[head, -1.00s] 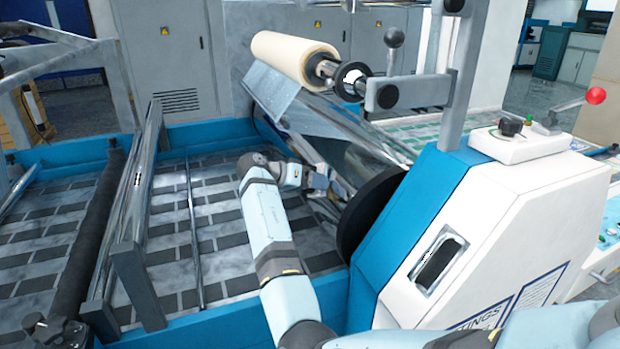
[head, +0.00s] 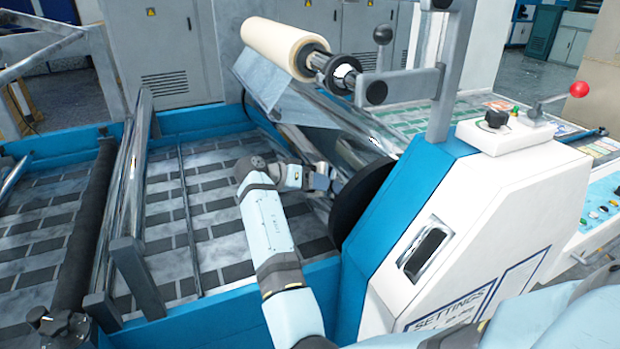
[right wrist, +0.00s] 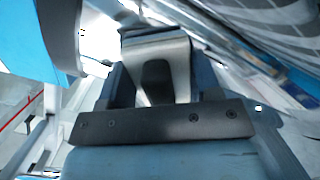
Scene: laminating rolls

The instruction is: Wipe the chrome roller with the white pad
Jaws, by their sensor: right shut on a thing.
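The chrome roller (head: 362,150) is a large shiny cylinder running back from the black disc (head: 362,205) at the machine's near side. My right gripper (head: 334,181) is low on the roller's left side, close to the disc. In the right wrist view the gripper (right wrist: 155,50) is shut, and a shiny curved surface with a reflected pattern fills the upper right. The white pad in its jaws is mostly hidden; I cannot tell whether it touches the roller. My left gripper is not in view.
A cream film roll (head: 285,45) on a shaft sits above the chrome roller. The blue and white machine housing (head: 440,225) stands close to my right arm. A blue-edged bed with a patterned sheet (head: 215,200) and thin bars lies to the left.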

